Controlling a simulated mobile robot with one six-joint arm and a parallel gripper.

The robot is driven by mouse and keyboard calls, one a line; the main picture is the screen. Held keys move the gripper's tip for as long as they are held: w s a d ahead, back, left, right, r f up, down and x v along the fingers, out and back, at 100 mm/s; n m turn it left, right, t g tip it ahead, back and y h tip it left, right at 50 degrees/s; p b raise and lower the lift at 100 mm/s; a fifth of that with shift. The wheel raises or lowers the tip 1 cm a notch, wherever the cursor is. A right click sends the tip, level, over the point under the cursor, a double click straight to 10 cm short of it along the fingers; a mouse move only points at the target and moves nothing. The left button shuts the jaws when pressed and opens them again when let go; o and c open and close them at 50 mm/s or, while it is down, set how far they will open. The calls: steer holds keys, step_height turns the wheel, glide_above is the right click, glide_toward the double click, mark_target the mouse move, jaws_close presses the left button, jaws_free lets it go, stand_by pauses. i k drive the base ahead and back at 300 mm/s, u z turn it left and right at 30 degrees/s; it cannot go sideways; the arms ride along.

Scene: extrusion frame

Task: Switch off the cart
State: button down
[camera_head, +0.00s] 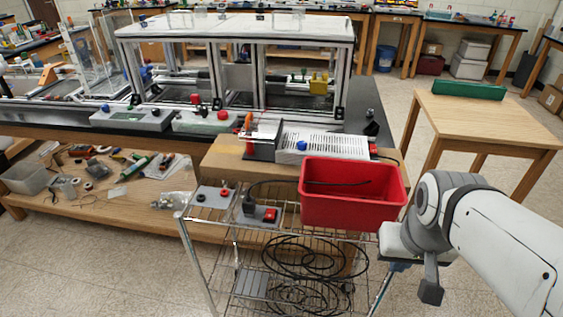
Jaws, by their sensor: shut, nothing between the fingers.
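The wire cart (196,255) stands low in front of me with metal shelves. My gripper (431,291) hangs at the right, beyond the bin's right side, shut and empty, apart from the switch. Its fingertips are small and hard to make out.
Black cable coils (310,262) lie on the cart's lower shelf. Behind stands a workbench (130,225) with a framed aluminium enclosure (235,28) and a white-and-grey device (325,143). A wooden table (485,120) with a green tray (468,90) is at the right. Floor between them is clear.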

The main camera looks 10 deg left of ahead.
mark_target(270, 212)
steer(key=z, duration=1.85)
steer(key=k, duration=1.15)
steer(key=u, duration=1.8)
steer(key=i, duration=1)
